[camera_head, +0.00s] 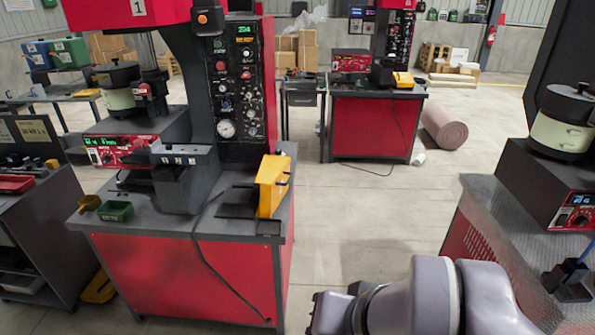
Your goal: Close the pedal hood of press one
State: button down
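Press one (235,85) is the red and dark grey machine with a "1" label on its red head. Its pedal hood (270,188) is yellow and stands upright, tipped up at the right end of the table top (185,222). A flat dark plate (237,204), which looks like the pedal base, lies uncovered just left of the hood. My gripper (328,308) shows only in part as dark pieces at the bottom edge, at the end of my grey arm. It is apart from the hood, lower and to the right in the picture. Its fingers cannot be made out.
A cable (215,265) hangs down the table front. Green bin (115,211) sits at the table's left. A second red press table (372,125) stands behind, with a low yellow hood (403,80). A grey bench (520,245) is at right. Floor (370,215) between is clear.

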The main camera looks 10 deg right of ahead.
aim_at(273, 177)
jog(key=j, duration=0.25)
jog(key=i+j, duration=1.2)
jog(key=j, duration=0.15)
jog(key=i+l, duration=0.75)
jog(key=i, duration=0.15)
jog(key=z, duration=0.05)
